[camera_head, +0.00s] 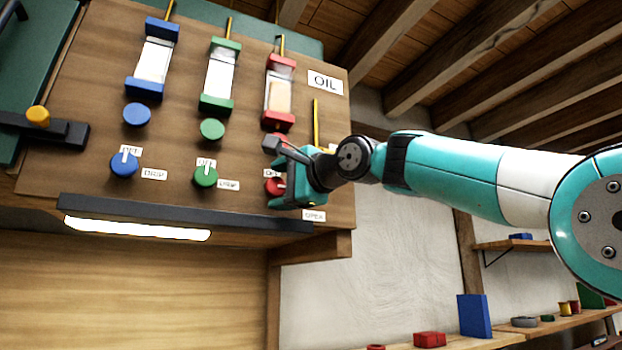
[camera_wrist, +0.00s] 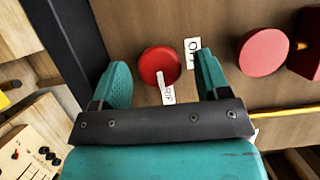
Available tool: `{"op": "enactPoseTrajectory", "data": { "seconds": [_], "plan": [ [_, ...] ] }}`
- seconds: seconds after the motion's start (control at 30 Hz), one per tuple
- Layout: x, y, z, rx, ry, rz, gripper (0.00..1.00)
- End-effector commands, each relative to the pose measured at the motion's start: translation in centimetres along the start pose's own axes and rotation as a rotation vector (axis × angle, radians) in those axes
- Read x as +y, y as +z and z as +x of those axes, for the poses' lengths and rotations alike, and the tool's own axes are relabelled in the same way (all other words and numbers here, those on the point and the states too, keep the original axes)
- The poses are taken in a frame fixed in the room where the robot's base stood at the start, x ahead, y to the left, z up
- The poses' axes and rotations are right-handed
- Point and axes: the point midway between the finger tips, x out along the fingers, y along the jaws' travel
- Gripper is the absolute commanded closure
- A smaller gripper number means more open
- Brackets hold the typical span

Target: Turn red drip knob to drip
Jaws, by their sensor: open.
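The red drip knob (camera_wrist: 154,60) is a round disc with a white pointer line on the wooden panel. In the wrist view the pointer lies toward the DRIP label (camera_wrist: 168,96), not the OFF label (camera_wrist: 193,54). My gripper (camera_wrist: 163,72) is open, one finger on each side of the knob, with visible gaps to it. In the head view my gripper (camera_head: 274,172) partly covers the red knob (camera_head: 272,186) and its labels, so the pointer is hard to read there.
A second red disc (camera_wrist: 263,52) sits beyond one finger, below the red oiler (camera_head: 279,97). Blue (camera_head: 123,164) and green (camera_head: 205,177) knobs, both pointing to OFF, are to the left. A dark ledge with a lit lamp (camera_head: 140,228) runs below.

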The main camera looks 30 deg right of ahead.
Motion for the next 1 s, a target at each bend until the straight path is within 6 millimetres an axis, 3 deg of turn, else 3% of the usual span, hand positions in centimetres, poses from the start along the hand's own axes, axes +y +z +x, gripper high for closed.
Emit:
{"op": "enactPoseTrajectory", "data": {
  "seconds": [0.5, 0.7, 1.0],
  "plan": [
    [0.1, -0.2, -11.6, 0.011, -0.002, -0.002, 0.31],
    [0.0, -0.2, -14.5, 0.011, -0.001, -0.001, 0.31],
    [0.0, -0.1, -16.5, 0.005, 0.000, 0.000, 0.31]
  ]
}}
